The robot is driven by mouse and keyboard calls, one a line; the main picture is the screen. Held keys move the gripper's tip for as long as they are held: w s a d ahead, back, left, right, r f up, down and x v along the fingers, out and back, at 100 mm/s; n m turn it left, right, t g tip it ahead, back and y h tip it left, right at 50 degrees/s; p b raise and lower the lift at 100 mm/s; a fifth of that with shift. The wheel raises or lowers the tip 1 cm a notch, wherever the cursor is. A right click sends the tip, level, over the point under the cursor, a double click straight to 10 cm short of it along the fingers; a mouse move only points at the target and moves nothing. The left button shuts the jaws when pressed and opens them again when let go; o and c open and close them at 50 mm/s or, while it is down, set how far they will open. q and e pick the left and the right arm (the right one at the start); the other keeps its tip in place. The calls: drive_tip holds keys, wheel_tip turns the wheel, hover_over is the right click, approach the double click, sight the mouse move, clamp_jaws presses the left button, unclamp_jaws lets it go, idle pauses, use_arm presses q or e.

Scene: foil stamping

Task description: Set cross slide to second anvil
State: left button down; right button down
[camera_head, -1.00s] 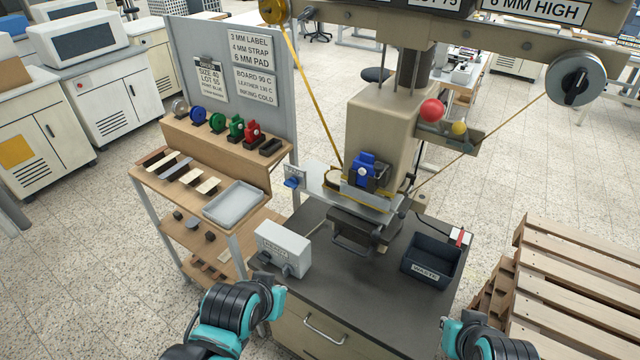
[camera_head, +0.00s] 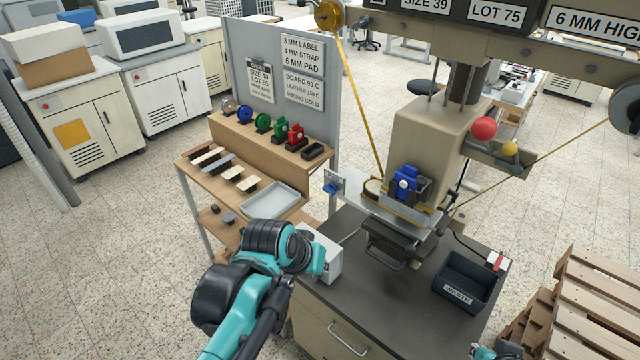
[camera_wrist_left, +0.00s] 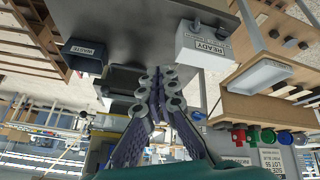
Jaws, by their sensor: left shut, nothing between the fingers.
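The press stands at the counter's back, with a blue stamping head (camera_head: 405,183) on its front. Below the head is a pale metal plate (camera_head: 362,207), which looks like the cross slide, with a blue knob (camera_head: 331,188) at its left end. A dark block with a bar handle (camera_head: 384,257) is under the plate; which anvil is set I cannot tell. My left gripper (camera_wrist_left: 160,88) is shut and empty in the left wrist view, with the counter behind it. In the head view my left arm is in front of the white box, left of the press.
The white READY box (camera_wrist_left: 203,45) is on the counter, partly covered by my arm in the head view. A dark WASTE bin (camera_head: 466,281) stands at the right. A wooden rack (camera_head: 250,150) with a grey tray (camera_head: 273,201) is at left. Pallets (camera_head: 590,300) lie right.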

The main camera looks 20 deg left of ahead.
use_arm(q)
drive_tip(key=w+a+r+n+h, duration=0.1)
drive_tip(key=w+a+r+h, duration=0.15)
drive_tip(key=w, duration=0.65)
drive_tip(key=w+a+r+n+h, duration=0.1)
drive_tip(key=w+a+n+h, duration=0.15)
drive_tip(key=w, duration=0.65)
drive_tip(key=w+a+r+h, duration=0.1)
drive_tip(key=w+a+h, duration=0.15)
drive_tip(key=w, duration=0.65)
drive_tip(key=w+a+f+h, duration=0.4)
drive_tip(key=w+a, duration=0.2)
drive_tip(key=a, duration=0.5)
drive_tip(key=s+a+f+t+h, duration=0.1)
drive_tip(key=s+a+f+h, duration=0.1)
drive_tip(key=a+f, duration=0.5)
drive_tip(key=a+h, duration=0.1)
drive_tip(key=a, duration=0.1)
drive_tip(key=shift+a+t, duration=0.3)
drive_tip(key=shift+d+h, duration=0.1)
drive_tip(key=shift+h, duration=0.15)
drive_tip(key=s+d+b+x, duration=0.1)
drive_tip(key=s+b+x, duration=0.1)
drive_tip(key=x, duration=1)
drive_tip(key=shift+d+b, duration=0.4)
drive_tip(key=shift+b, duration=0.05)
